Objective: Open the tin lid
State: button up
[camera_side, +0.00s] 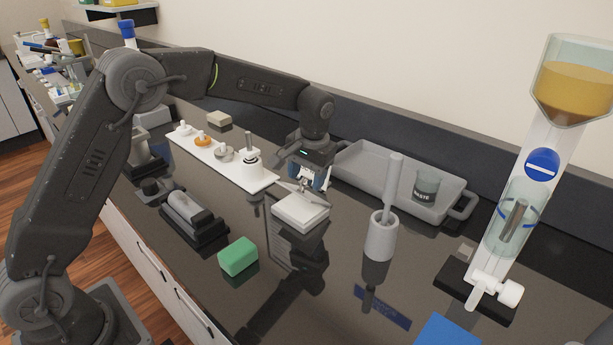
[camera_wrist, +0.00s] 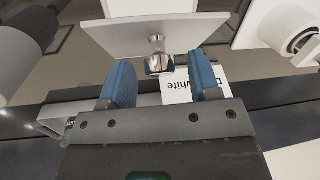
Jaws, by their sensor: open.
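A white square tin (camera_side: 300,213) stands on the dark bench, below my gripper (camera_side: 313,183) in the side view. A thin grey plate, which looks like the tin lid (camera_side: 291,186), shows just above the tin beside the fingers; whether it touches the tin is unclear. In the wrist view the lid (camera_wrist: 115,36) is a flat grey plate with a shiny metal knob (camera_wrist: 159,65). My gripper (camera_wrist: 158,60) is open, with one blue finger on each side of the knob. A gap shows on both sides.
A white strip with small vessels (camera_side: 190,153) is at the left. A grey tray (camera_side: 355,163) with a waste beaker (camera_side: 427,184) lies behind. A pestle in a cup (camera_side: 382,236) stands right, a green block (camera_side: 238,256) in front. A tall oil column (camera_side: 520,215) is far right.

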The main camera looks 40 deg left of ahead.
jog(key=shift+f, duration=0.25)
grip_shut()
dwell(0.4)
